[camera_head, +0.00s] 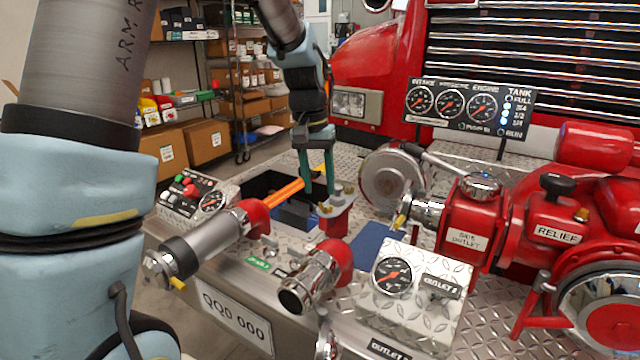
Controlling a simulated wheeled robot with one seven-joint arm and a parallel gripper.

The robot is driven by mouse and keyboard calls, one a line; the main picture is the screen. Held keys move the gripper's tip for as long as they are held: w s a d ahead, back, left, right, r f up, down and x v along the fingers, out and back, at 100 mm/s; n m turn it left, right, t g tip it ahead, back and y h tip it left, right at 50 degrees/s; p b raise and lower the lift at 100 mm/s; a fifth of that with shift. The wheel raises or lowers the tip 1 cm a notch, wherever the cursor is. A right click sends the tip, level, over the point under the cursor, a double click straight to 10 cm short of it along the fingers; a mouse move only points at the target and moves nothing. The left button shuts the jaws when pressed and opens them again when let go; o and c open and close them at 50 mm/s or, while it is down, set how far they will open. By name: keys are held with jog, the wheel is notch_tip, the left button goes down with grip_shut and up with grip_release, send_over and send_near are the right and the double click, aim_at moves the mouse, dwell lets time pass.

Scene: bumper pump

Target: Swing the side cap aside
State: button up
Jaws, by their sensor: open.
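The red pump body labelled "SIDE OUTLET" (465,238) stands right of centre. A short silver side fitting (422,210) with a small brass-coloured piece points left from it. A large round silver disc (388,182) stands behind and left of this fitting; I cannot tell which of these is the side cap, or whether disc and fitting are joined. My gripper (318,190) points down with its two teal fingers apart. It is left of the disc and clear of it, above or behind a red fitting with brass knobs (337,212). Nothing shows between the fingers.
A silver nozzle with a red elbow (215,243) and an open silver outlet (310,280) stand on the bumper in front. An orange bar (285,191) lies by a dark recess. A gauge box (394,277) stands front centre. A silver-and-black lever (435,160) slopes above the disc.

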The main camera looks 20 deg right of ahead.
jog(key=shift+a, duration=0.5)
